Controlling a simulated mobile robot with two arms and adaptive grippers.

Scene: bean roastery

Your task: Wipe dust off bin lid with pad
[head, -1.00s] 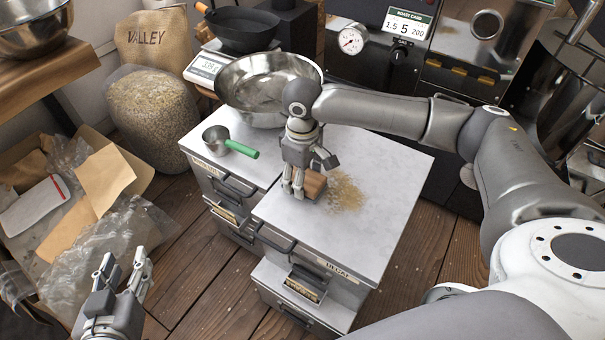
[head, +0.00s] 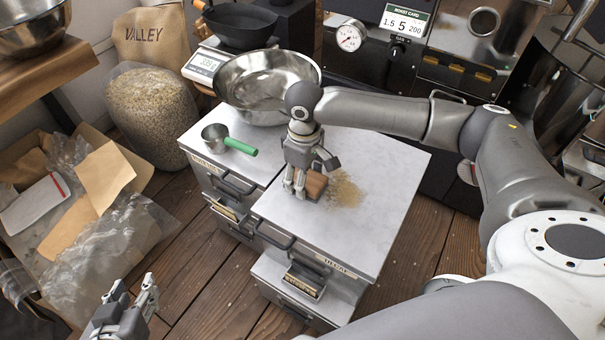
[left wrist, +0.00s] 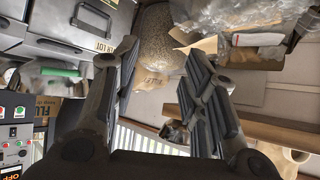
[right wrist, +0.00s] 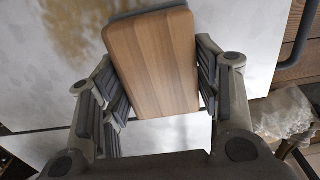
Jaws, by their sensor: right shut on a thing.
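The pad has a brown wooden back (head: 317,184); it also fills the middle of the right wrist view (right wrist: 153,65), with a grey edge below the wood. My right gripper (head: 298,186) is shut on the pad, one finger on each side, low over the right bin lid (head: 385,195). Whether the pad touches the lid is hard to tell. Tan dust (head: 345,190) lies on the lid just right of the pad, and shows as a blurred patch in the right wrist view (right wrist: 85,30). My left gripper (head: 135,303) is open and empty, low at the left, away from the bins.
A metal bowl (head: 262,85) and a scoop with a green handle (head: 228,140) stand on the bin tops left and behind. A cardboard box with plastic wrap (head: 85,215) and a bean sack (head: 152,112) are at left. The lid's front and right are clear.

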